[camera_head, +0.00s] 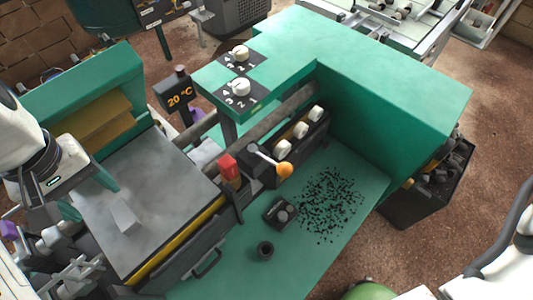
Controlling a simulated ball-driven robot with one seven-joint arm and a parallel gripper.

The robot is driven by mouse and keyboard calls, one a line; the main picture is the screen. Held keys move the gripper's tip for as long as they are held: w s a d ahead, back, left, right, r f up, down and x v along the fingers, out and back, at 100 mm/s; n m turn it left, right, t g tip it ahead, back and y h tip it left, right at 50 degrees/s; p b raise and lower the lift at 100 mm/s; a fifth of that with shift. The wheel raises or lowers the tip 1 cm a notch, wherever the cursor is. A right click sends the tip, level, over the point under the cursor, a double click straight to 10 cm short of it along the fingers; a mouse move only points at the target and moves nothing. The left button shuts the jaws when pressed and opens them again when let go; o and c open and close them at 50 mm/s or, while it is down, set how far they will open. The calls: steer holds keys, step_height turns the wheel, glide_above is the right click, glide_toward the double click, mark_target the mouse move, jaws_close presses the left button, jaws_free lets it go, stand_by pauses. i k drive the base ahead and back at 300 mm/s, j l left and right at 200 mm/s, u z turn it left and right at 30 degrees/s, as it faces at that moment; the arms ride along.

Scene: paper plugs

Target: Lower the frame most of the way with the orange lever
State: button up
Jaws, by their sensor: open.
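The orange lever (284,171) has an orange ball at the end of a short pale rod, which comes out of a dark block on the green machine and points down to the right. A broad grey-topped frame (165,185) with a yellow band along its side lies left of the lever; I cannot tell its exact height. My gripper (87,195) is at the left, over the left part of the grey top.
A red block (228,167) stands beside the lever. Two white dials (240,86) sit on the raised green housing, near a 20 °C display (179,96). Several white knobs (283,149) line a dark panel. Dark crumbs (332,203) and a small black ring (265,249) lie on the green deck.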

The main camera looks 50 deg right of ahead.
mark_target(284, 169)
steer(key=k+j, duration=0.4)
steer(key=j, duration=0.2)
steer(key=k+j+z, duration=0.15)
steer(key=k+j, duration=0.25)
steer(key=j, duration=0.2)
